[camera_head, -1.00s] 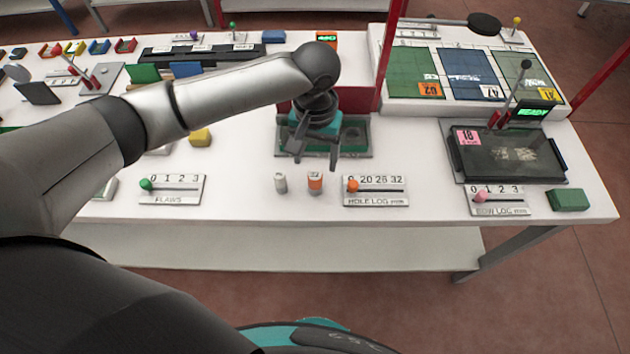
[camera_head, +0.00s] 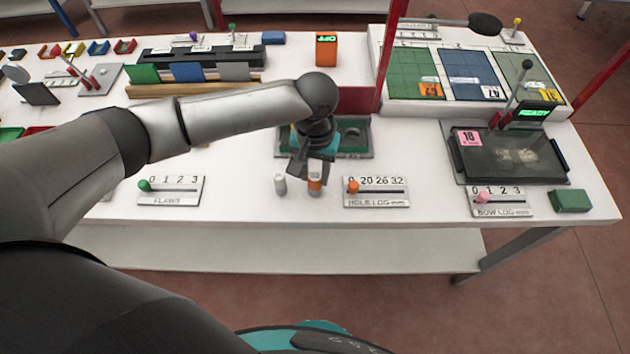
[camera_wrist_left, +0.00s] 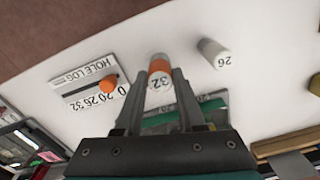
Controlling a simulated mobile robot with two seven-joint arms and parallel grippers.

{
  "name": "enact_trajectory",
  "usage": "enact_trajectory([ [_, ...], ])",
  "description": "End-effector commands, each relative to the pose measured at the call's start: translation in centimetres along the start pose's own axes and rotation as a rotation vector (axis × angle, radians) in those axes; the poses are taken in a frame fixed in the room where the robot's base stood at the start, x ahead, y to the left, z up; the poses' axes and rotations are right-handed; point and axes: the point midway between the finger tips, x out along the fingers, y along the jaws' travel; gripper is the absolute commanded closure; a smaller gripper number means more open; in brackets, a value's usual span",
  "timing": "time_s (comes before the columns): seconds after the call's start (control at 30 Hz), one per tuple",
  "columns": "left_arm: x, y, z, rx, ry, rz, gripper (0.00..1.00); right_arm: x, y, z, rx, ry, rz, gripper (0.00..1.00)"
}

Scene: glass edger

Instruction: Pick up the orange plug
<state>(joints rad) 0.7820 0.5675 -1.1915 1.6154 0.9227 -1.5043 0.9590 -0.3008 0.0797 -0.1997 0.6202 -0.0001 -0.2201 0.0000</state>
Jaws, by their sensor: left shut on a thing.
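The orange plug (camera_head: 314,186), marked 32, stands upright on the white table. In the left wrist view the orange plug (camera_wrist_left: 158,67) shows its orange band and white ends between the fingertips. My left gripper (camera_head: 312,176) reaches down over it and is shut on it; in the left wrist view the gripper (camera_wrist_left: 160,78) has a finger on each side of the plug. A white-grey plug marked 26 (camera_head: 280,184) stands just left of it, apart from the gripper. I do not see my right gripper.
The HOLE LOG slider (camera_head: 376,192) with an orange knob lies close to the right. The FLAWS slider (camera_head: 170,191) lies to the left. A green-lined tray (camera_head: 357,137) sits behind the gripper. The table's front edge is close in front of the plugs.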

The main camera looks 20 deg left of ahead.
Motion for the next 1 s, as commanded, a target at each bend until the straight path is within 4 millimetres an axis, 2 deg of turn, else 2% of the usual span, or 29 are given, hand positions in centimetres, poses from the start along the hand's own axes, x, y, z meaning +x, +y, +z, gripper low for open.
enact_trajectory([
  [0.03, 0.0, 0.0, 0.0, 0.0, 0.0, 0.0, 0.76, 0.0, 0.0, 0.0, 0.0, 0.0, 0.0, 0.5],
  [0.27, 0.0, 0.0, 0.0, 0.0, 0.0, 0.0, 1.0, 0.0, 0.0, 0.0, 0.0, 0.0, 0.0, 0.5],
  [0.77, -0.1, 0.0, -0.1, 0.0, 0.002, 0.0, 1.0, 0.0, 0.0, 0.0, -0.001, 0.0, 0.001, 0.5],
  [0.87, -0.8, 0.0, -0.1, 0.0, 0.002, 0.001, 1.0, -0.2, 0.1, 0.0, -0.001, 0.0, 0.001, 0.5],
  [1.0, -3.1, 0.1, -0.2, 0.001, 0.006, 0.003, 1.0, -0.7, 0.1, -0.1, -0.001, 0.0, 0.001, 0.5],
])
